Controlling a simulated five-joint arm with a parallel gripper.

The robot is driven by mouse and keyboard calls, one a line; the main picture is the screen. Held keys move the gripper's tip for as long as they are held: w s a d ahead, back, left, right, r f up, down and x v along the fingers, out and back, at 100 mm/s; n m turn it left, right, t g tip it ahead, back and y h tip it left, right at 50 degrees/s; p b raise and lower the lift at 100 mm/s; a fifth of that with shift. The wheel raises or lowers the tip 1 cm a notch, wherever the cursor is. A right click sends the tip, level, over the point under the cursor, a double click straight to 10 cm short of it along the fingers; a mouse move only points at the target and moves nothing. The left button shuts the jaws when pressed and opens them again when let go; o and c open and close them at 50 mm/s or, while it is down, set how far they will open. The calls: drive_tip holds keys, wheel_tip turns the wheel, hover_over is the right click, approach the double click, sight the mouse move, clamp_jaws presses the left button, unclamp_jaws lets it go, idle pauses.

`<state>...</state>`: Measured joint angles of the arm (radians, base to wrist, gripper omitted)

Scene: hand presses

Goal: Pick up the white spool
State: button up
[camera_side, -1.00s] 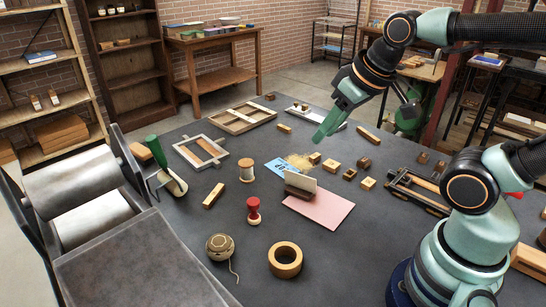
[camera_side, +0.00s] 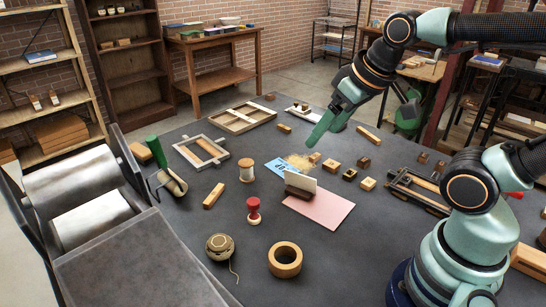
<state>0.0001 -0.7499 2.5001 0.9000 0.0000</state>
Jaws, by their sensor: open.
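The white spool (camera_side: 246,173) has wooden ends and stands upright on the dark table, left of the blue card. My gripper (camera_side: 345,122) is above the back right part of the table, to the right of the spool and well apart from it. Its jaws are open, with one green finger reaching down left and the other hanging to the right. I see nothing between them.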

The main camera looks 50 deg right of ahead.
drive_tip(key=m+g, duration=0.5)
drive_tip(key=m, duration=2)
hover_over(246, 162)
wheel_tip(246, 162, down, 11)
drive_tip(key=f, duration=0.7)
drive_tip(key=shift+a, duration=0.3)
drive_tip(key=shift+s+d+f, duration=0.1)
drive_tip(key=shift+d+f, duration=0.05)
drive_tip(key=shift+f, duration=1.2)
drive_tip(key=shift+d+f, duration=0.1)
drive_tip(key=shift+f, duration=1.2)
